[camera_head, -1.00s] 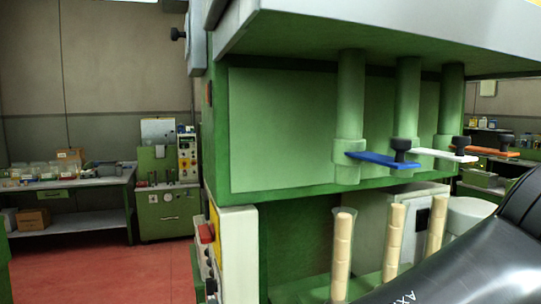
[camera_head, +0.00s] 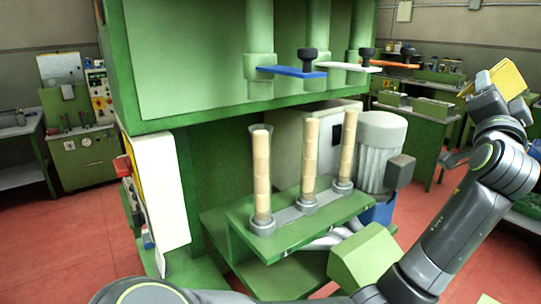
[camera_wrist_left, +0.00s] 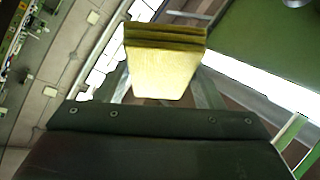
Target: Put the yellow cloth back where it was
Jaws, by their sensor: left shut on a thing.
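The yellow cloth (camera_head: 507,80) is a folded pad, held up at the upper right of the head view. My left gripper (camera_head: 490,98) is shut on it, with the arm reaching across from the lower left. In the left wrist view the cloth (camera_wrist_left: 162,73) sticks out in front of the left gripper (camera_wrist_left: 165,92), and its folded layers show at the top edge. The cloth touches no surface that I can see. My right gripper is not in view.
A green machine (camera_head: 190,60) with blue (camera_head: 292,72), white (camera_head: 342,66) and orange (camera_head: 390,64) levers fills the middle. Below stand three clear tubes of corks, one being the left tube (camera_head: 261,180). A grey motor (camera_head: 380,150) is behind. Red floor (camera_head: 425,210) shows at right.

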